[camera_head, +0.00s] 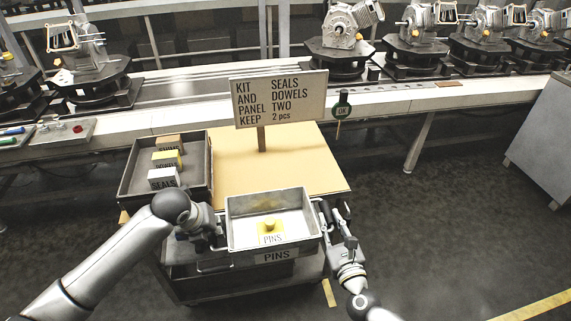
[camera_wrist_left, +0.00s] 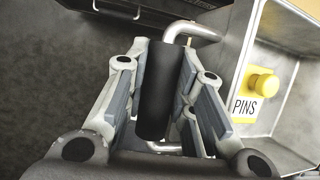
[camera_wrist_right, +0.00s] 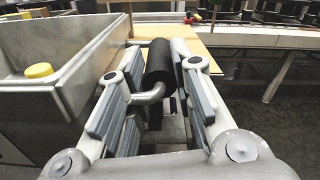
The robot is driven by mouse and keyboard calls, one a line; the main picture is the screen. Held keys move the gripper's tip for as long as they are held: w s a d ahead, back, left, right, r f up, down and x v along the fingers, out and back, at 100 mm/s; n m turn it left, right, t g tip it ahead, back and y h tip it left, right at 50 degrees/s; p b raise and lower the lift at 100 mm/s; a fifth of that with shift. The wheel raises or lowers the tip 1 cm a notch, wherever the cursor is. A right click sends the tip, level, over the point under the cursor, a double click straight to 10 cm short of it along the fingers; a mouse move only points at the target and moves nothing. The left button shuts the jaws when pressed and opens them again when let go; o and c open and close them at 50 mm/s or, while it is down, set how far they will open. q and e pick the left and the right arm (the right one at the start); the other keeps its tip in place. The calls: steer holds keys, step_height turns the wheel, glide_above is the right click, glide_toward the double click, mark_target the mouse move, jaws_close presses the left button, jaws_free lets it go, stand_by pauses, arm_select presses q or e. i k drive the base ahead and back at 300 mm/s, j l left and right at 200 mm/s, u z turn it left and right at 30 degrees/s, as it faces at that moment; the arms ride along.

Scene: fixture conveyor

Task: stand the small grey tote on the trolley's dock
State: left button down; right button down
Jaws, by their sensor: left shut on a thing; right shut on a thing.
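The small grey tote (camera_head: 238,240) is an open metal box marked PINS, at the front of the trolley (camera_head: 310,170). It looks level and holds a yellow-knobbed block (camera_head: 270,230). My left gripper (camera_head: 216,238) is shut on its left handle, a black grip (camera_wrist_left: 158,90). My right gripper (camera_head: 334,222) is shut on its right handle (camera_wrist_right: 159,62). The tote's side wall shows beside the right gripper in the right wrist view (camera_wrist_right: 50,105). Whether the tote's underside touches anything is hidden, and I cannot make out the dock.
A dark tray (camera_head: 207,185) with several labelled boxes stands left on the trolley. A sign (camera_head: 280,98) on a post rises behind, with a green OK paddle (camera_head: 342,105) beside it. The tan top is clear in the middle. A conveyor (camera_head: 400,98) with motor fixtures runs behind.

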mark_target(282, 177)
steer(key=i+l, duration=0.15)
steer(key=i, duration=0.35)
steer(key=i+l, duration=0.1)
steer(key=i, duration=0.35)
